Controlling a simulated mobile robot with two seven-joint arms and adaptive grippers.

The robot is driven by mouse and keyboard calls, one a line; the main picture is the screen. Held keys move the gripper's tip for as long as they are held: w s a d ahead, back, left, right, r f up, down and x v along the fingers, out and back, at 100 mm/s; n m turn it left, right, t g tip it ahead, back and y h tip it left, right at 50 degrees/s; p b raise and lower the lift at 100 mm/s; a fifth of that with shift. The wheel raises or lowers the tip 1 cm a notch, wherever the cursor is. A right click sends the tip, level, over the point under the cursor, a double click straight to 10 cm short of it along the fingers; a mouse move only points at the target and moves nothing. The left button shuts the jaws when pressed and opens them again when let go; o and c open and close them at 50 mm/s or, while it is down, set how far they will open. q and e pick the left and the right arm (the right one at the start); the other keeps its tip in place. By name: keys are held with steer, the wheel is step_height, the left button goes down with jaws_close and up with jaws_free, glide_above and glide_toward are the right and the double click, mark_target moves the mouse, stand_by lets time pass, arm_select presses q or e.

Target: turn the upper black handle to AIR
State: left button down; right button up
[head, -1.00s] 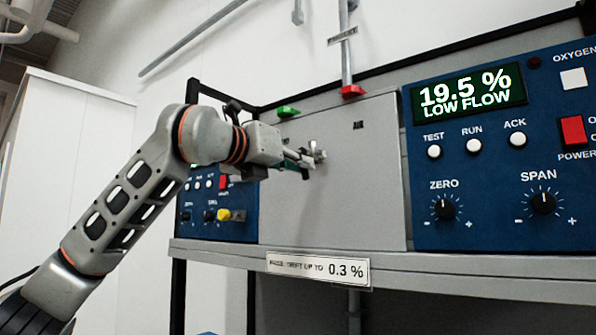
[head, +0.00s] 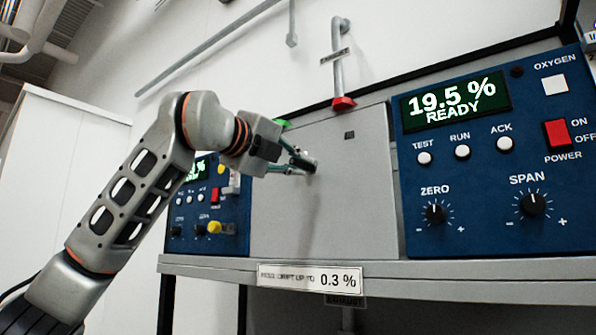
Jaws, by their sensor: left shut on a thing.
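My left gripper (head: 301,162) reaches in from the left to the valve on the grey panel (head: 355,205). Its fingers are shut on the upper black handle, which they mostly hide. A bit of the valve's metal (head: 311,165) shows at the fingertips. The handle's exact angle cannot be told. A small dark label (head: 349,135) sits up and right of the valve; it is too small to read now, but read AIR in the earlier frame. My right gripper is not in view.
The blue analyser (head: 480,180) at the right shows 19.5 % READY. A second blue unit (head: 190,230) with a yellow knob (head: 215,227) is behind my left arm. A red-ended pipe (head: 343,102) comes down above the panel. The shelf edge (head: 430,270) runs below.

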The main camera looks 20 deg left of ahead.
arm_select(q)
steer(key=n, duration=0.2)
steer(key=r+n, duration=0.1)
steer(key=n, duration=0.2)
steer(key=shift+d+r, duration=0.15)
stand_by(0.4)
steer(key=c, duration=2.1)
jaws_free()
steer(key=v, duration=1.2)
steer(key=shift+r, duration=0.1)
